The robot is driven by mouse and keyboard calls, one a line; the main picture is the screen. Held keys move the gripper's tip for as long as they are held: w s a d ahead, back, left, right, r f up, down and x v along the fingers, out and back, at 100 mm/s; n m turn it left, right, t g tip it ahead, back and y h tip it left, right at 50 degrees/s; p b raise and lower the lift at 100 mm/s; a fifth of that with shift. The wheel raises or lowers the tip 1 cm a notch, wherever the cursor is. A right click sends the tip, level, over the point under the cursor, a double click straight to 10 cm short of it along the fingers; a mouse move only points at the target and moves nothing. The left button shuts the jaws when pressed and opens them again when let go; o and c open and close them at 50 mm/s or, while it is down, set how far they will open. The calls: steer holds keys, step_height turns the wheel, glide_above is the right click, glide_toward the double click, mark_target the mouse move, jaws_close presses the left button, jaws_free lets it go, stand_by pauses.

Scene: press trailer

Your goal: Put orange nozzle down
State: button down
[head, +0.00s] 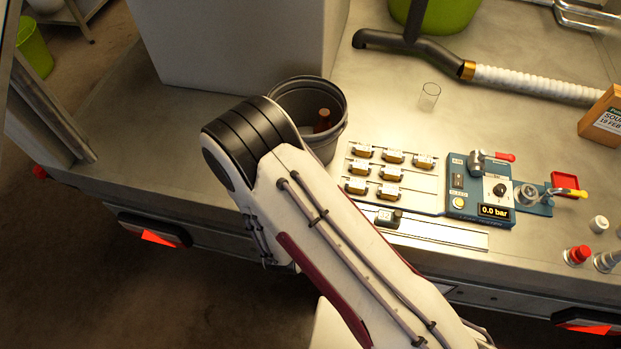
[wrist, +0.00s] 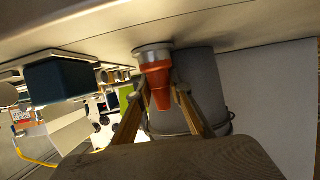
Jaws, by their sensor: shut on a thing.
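The orange nozzle (wrist: 157,72) is a tapered orange cone with a grey metal collar, seen in the wrist view. My gripper (wrist: 160,88) is shut on its orange part, one finger on each side. In this view the worktop is at the top, and the collar end is at or very close to its surface; I cannot tell if they touch. The narrow tip points away from the worktop. In the head view my arm hides the gripper and the nozzle.
A grey bucket (head: 335,137) with a brownish object in it stands beyond my arm; it shows close behind the nozzle in the wrist view (wrist: 205,90). Several small brass-coloured parts (head: 389,172) and a blue pressure panel (head: 484,199) lie to the right. The worktop's front edge is near.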

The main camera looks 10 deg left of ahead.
steer(key=shift+s+r, duration=0.2)
steer(key=shift+r, duration=3.15)
steer(key=shift+s+r, duration=0.1)
steer(key=shift+s, duration=0.1)
steer(key=s, duration=1.9)
steer(key=shift+s, duration=0.1)
